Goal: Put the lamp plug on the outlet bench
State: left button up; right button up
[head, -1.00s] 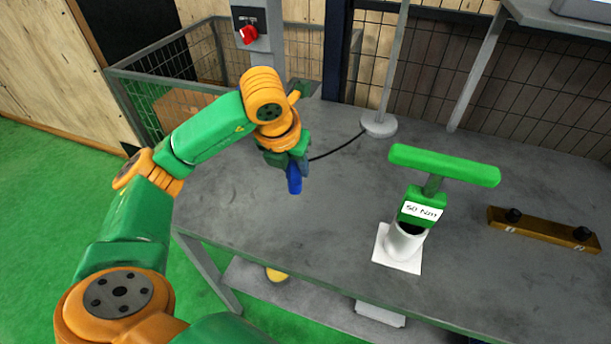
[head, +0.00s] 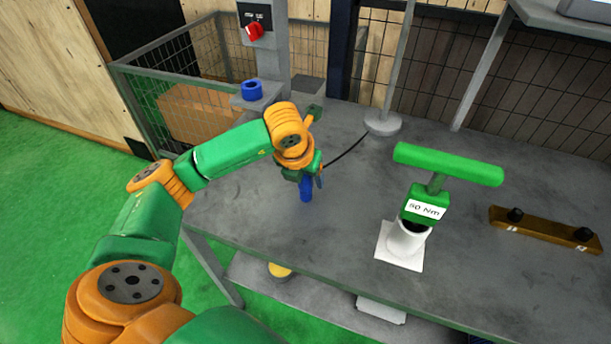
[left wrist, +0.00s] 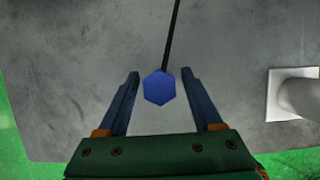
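The blue lamp plug (head: 306,188) is at the left part of the grey outlet bench (head: 345,215), below my left gripper. It looks upright and its lower end appears to meet the bench top. In the left wrist view the plug (left wrist: 159,87) shows as a blue hexagon with a dark cable running away from it. My left gripper (left wrist: 160,80) is open, its two fingers on either side of the plug with a narrow gap at each side. My right gripper is not in view.
A white holder (head: 405,245) with a green T-handled tool (head: 449,165) stands right of the plug. A lamp-pole base (head: 383,124) is behind it. A wooden bar (head: 545,229) lies at right. A blue ring-shaped part (head: 252,90) sits on a grey ledge at the back left.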

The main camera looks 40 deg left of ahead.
pick_arm(q)
jog(key=shift+r, duration=0.15)
jog(key=v, duration=1.2)
jog(key=shift+p, duration=0.4)
jog(key=shift+s, duration=0.1)
